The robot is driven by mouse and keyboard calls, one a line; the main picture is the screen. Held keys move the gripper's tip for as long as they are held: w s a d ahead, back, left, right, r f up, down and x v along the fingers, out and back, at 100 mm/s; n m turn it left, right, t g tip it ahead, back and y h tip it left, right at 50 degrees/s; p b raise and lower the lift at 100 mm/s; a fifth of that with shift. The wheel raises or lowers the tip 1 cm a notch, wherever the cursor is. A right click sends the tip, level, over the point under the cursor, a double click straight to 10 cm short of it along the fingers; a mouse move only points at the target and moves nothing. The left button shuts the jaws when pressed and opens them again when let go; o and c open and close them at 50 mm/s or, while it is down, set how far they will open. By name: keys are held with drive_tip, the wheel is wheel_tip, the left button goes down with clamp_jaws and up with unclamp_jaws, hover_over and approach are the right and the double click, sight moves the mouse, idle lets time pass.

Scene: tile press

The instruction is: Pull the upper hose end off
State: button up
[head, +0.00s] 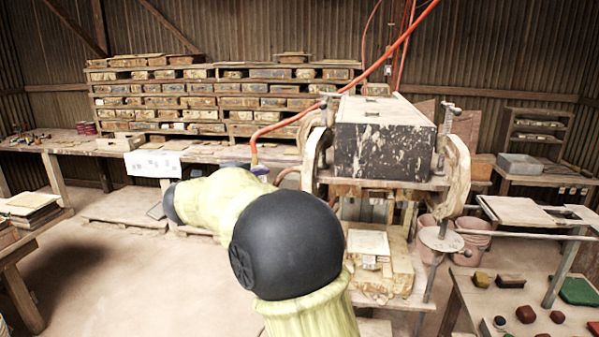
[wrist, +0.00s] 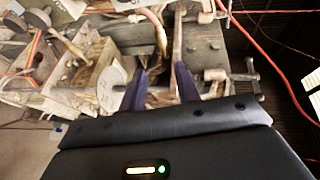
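An orange hose (head: 372,68) comes down from the top right in the head view, passes in front of the press and curves down to a yellowish hose end (head: 254,158). This end is right by my gripper (head: 258,170), which is mostly hidden behind my arm. In the wrist view, my gripper (wrist: 161,88) shows two purple fingers standing apart, with a gap between them. Pale tube and press parts show beyond the fingertips. I cannot tell which is the hose end there. An orange line (wrist: 272,62) runs down the right side of the wrist view.
The press (head: 385,140) stands right of my arm, with a dark scuffed block and large side wheels. A long bench (head: 75,145) and tile racks (head: 215,100) are behind. A table (head: 480,300) with coloured blocks is at the lower right. Floor is free at the left.

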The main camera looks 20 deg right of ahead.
sight(300, 171)
drive_tip(key=p+x, duration=0.6)
drive_tip(key=x, duration=1)
drive_tip(key=shift+d, duration=0.2)
drive_tip(key=shift+w+d+f, duration=0.25)
drive_tip(key=shift+w+d, duration=0.1)
drive_tip(key=shift+d, duration=0.05)
drive_tip(key=shift+c, duration=0.2)
clamp_jaws()
